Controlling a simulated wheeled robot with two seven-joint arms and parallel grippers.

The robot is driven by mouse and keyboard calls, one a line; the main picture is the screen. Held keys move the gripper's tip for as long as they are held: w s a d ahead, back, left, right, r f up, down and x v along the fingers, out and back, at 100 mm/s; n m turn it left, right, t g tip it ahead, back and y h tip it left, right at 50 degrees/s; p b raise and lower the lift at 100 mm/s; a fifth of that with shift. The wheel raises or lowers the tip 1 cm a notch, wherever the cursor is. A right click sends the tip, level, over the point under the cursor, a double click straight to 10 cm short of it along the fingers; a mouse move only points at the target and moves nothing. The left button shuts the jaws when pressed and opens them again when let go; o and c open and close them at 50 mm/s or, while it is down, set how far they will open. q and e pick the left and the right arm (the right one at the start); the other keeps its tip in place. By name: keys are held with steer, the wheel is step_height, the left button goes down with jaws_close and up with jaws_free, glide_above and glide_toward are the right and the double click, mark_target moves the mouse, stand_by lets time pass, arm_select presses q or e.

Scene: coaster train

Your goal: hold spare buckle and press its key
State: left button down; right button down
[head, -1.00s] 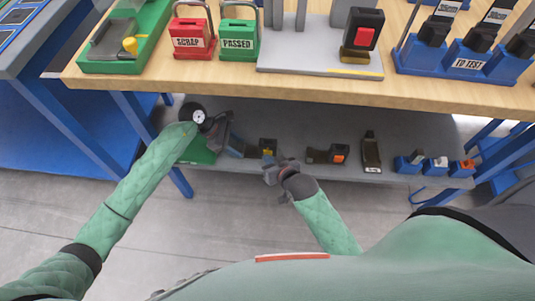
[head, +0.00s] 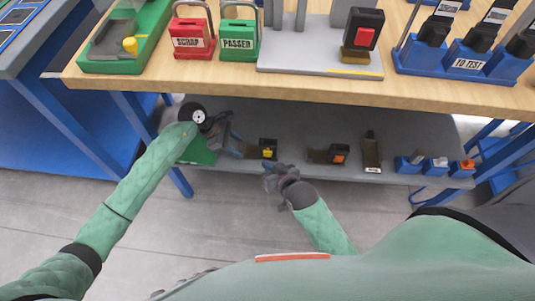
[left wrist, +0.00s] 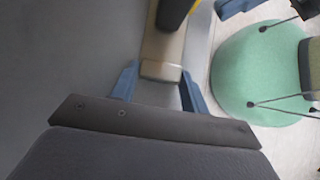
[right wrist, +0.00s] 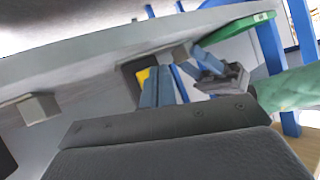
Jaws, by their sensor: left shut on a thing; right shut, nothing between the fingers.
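The spare buckle (head: 267,149) is dark with a yellow key and sits over the lower shelf in the head view. My left gripper (head: 238,149) is shut on its tan end piece, which shows between the blue fingers in the left wrist view (left wrist: 162,70). The yellow part (left wrist: 175,12) is cut by the top edge there. My right gripper (head: 271,174) is shut and empty, just in front of the buckle and apart from it in the head view. In the right wrist view its blue fingers (right wrist: 158,86) partly cover the buckle and its yellow key (right wrist: 143,76).
On the grey lower shelf (head: 310,119), a buckle with an orange key (head: 338,153), a dark upright piece (head: 371,150) and small blue holders (head: 408,164) stand to the right. The wooden tabletop (head: 230,78) overhangs the shelf.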

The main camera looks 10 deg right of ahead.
steer(key=shift+s+a, duration=0.2)
steer(key=shift+s, duration=0.5)
steer(key=shift+s+a, duration=0.25)
steer(key=shift+s, duration=0.4)
steer(key=shift+s+a, duration=0.2)
steer(key=shift+s, duration=0.5)
arm_select(q)
steer(key=c, duration=0.6)
jaws_free()
steer(key=shift+c, duration=0.2)
steer(key=v, duration=1.1)
steer(key=s+a, duration=0.5)
steer(key=s, duration=0.8)
steer(key=shift+r, duration=0.35)
arm_select(e)
steer(key=shift+f, duration=0.15)
